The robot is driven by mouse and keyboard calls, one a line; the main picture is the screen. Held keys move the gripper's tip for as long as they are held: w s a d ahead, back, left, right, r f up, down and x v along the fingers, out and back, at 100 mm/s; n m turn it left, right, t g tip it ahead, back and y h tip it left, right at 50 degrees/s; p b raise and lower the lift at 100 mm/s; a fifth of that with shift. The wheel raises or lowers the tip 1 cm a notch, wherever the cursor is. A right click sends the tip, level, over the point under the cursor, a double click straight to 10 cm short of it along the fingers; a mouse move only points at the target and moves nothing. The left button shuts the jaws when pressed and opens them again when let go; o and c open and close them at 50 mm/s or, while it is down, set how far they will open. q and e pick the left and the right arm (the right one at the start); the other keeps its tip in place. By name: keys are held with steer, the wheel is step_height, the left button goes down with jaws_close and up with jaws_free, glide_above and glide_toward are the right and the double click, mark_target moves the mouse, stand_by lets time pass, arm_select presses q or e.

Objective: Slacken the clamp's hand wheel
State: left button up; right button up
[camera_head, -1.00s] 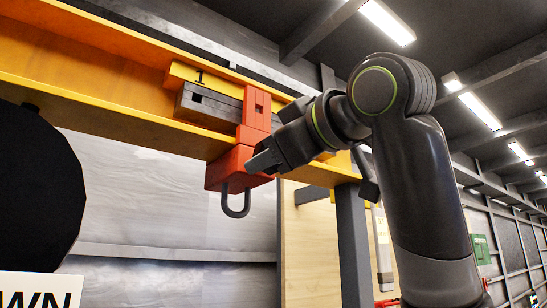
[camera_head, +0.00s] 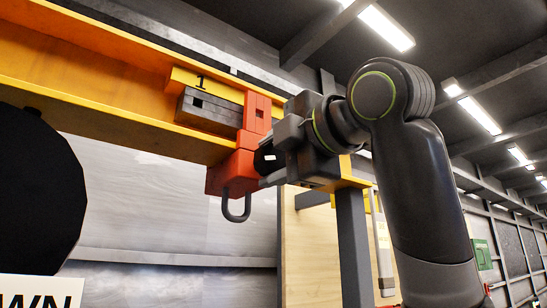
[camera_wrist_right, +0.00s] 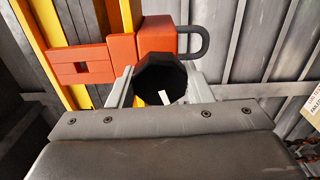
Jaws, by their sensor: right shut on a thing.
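The red clamp (camera_head: 240,165) sits on the yellow beam, with a grey shackle (camera_head: 237,212) hanging under it. Its black hand wheel (camera_head: 265,158) faces right, towards my right gripper (camera_head: 268,166). In the right wrist view the hand wheel (camera_wrist_right: 160,75) is a dark many-sided knob with a white mark, beside the red clamp body (camera_wrist_right: 155,38). My right gripper's light fingers (camera_wrist_right: 162,90) lie on both sides of the wheel and are shut on it. The gripper hides part of the wheel in the head view. My left gripper is not in view.
The yellow beam (camera_head: 110,95) runs across the upper left. A grey block (camera_head: 208,110) and a yellow plate marked 1 (camera_head: 215,85) sit above its lower flange, left of the clamp. A grey post (camera_head: 353,240) stands below right. A large black round shape (camera_head: 35,190) fills the left edge.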

steer(key=n, duration=0.4)
steer(key=shift+n, duration=0.3)
steer(key=shift+f+n+p, duration=0.15)
steer(key=shift+n+p, duration=0.15)
steer(key=shift+n, duration=1.6)
steer(key=o, duration=1)
